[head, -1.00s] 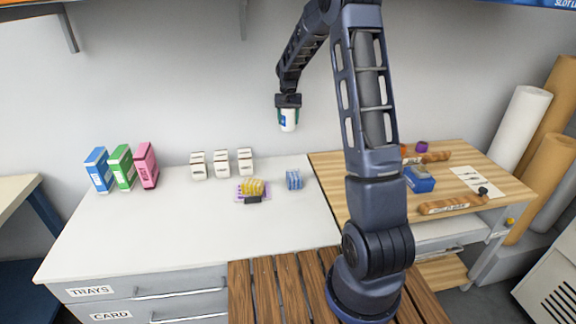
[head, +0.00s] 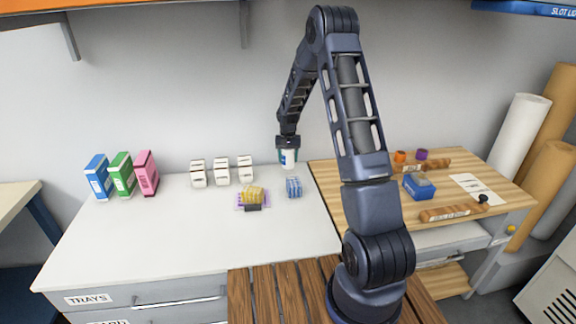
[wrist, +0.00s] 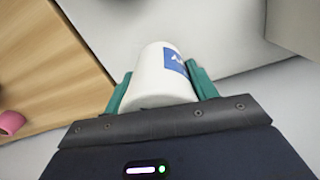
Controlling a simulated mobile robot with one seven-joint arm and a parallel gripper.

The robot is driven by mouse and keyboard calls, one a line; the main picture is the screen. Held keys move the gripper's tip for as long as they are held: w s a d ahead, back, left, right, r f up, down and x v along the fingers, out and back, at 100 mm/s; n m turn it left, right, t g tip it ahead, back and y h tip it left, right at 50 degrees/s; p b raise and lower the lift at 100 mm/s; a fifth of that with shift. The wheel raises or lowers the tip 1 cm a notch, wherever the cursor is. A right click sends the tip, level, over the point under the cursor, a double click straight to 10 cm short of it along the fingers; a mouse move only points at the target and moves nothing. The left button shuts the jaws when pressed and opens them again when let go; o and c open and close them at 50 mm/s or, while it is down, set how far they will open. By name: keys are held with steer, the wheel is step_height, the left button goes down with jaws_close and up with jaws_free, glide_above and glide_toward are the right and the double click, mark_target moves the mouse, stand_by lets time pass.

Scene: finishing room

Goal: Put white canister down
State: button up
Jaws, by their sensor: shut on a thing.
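The white canister (head: 288,158) with a blue label is held upright in my gripper (head: 288,150), near the back of the white counter (head: 130,235). In the wrist view the canister (wrist: 158,78) sits between the two green fingers of my gripper (wrist: 160,90), with one finger against each side. In the head view it appears at or just above the counter top, behind the blue-and-white block; I cannot tell whether its base touches the counter.
White boxes (head: 222,174) stand in a row left of the canister. A yellow block stack (head: 252,195) and a blue-and-white block (head: 294,188) lie in front. The wooden bench (head: 360,215) adjoins on the right. The counter's front left is clear.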

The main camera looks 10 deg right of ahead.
mark_target(288, 164)
steer(key=shift+f, duration=1.95)
steer(key=shift+f, duration=0.1)
steer(key=o, duration=1.2)
